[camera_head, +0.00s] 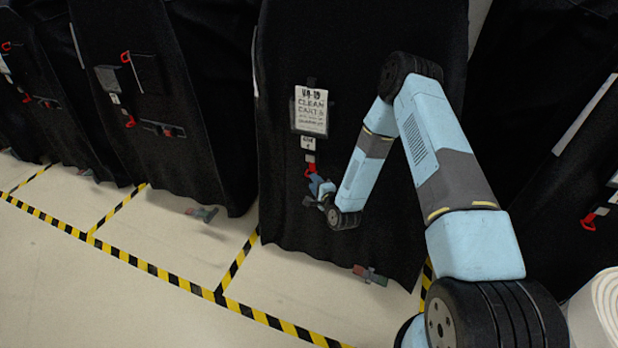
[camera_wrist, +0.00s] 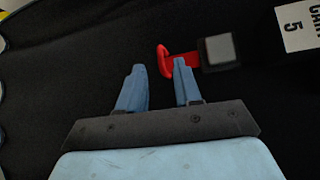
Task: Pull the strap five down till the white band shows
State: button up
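The strap five (camera_wrist: 164,60) is a short red strap with a loop at its free end, coming from a grey square piece (camera_wrist: 218,50) on a black cover. A white label reading CART 5 (camera_wrist: 298,24) is beside it. In the head view the red strap (camera_head: 311,168) hangs below the label (camera_head: 308,143). My gripper (camera_wrist: 158,66) is open, its two blue fingers apart. The red loop's end shows between the fingertips, and the right fingertip overlaps the strap. I cannot tell whether they touch. My gripper (camera_head: 316,188) is just below the strap. No white band shows.
A CLEAN CARTS sign (camera_head: 311,110) hangs above the label. Other black covered carts (camera_head: 150,100) with red straps stand left and right. Yellow-black floor tape (camera_head: 130,259) marks bays on the pale floor. A white roll (camera_head: 600,310) is at the lower right.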

jog(key=shift+x, duration=2.7)
grip_shut()
jog(key=shift+f, duration=0.1)
